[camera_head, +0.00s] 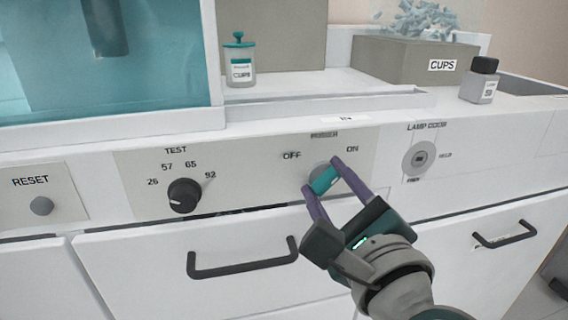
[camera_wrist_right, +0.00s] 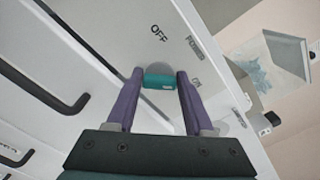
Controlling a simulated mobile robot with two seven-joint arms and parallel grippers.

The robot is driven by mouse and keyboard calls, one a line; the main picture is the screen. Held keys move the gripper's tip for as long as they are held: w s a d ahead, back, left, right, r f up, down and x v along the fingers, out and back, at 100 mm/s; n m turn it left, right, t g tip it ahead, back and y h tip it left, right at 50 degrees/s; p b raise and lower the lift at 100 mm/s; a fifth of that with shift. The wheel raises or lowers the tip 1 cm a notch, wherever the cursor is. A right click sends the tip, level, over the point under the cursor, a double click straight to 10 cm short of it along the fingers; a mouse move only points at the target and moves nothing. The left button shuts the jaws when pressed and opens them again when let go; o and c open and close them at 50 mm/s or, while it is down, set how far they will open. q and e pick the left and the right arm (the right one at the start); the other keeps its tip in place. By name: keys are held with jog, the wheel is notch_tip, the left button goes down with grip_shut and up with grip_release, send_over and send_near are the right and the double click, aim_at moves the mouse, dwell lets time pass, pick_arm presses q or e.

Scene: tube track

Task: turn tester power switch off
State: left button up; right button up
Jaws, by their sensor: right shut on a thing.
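The tester's power switch (camera_head: 325,180) is a teal handle on a grey round base, on the white front panel between the OFF and ON labels. My right gripper (camera_head: 324,184) is shut on the switch handle, with one purple finger on each side. In the right wrist view the teal switch (camera_wrist_right: 160,81) sits between the two fingertips of the right gripper (camera_wrist_right: 159,82), below the OFF label. In the head view the handle leans toward the upper right, on the ON side. My left gripper is not in view.
A black TEST dial (camera_head: 184,195) and a RESET button (camera_head: 41,206) are to the left on the panel. A round lamp door lock (camera_head: 420,158) is to the right. Drawer handles (camera_head: 243,259) stick out below. A teal-lidded cup jar (camera_head: 239,62) and a small dark-capped bottle (camera_head: 480,82) stand above.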

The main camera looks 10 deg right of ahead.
grip_shut()
jog(key=shift+n, duration=0.3)
jog(key=n+p, duration=0.1)
jog(key=n, duration=0.2)
jog(key=shift+n, duration=0.3)
jog(key=n+p, duration=0.1)
jog(key=n, duration=0.3)
jog(key=shift+a+f+n, duration=0.1)
jog(key=shift+n, duration=0.2)
jog(key=n+p, duration=0.1)
jog(key=n, duration=0.3)
jog(key=shift+f+n, duration=0.15)
jog(key=shift+n, duration=0.15)
jog(key=shift+f+n+p, duration=0.15)
jog(key=shift+n+p, duration=0.35)
jog(key=shift+n, duration=1.7)
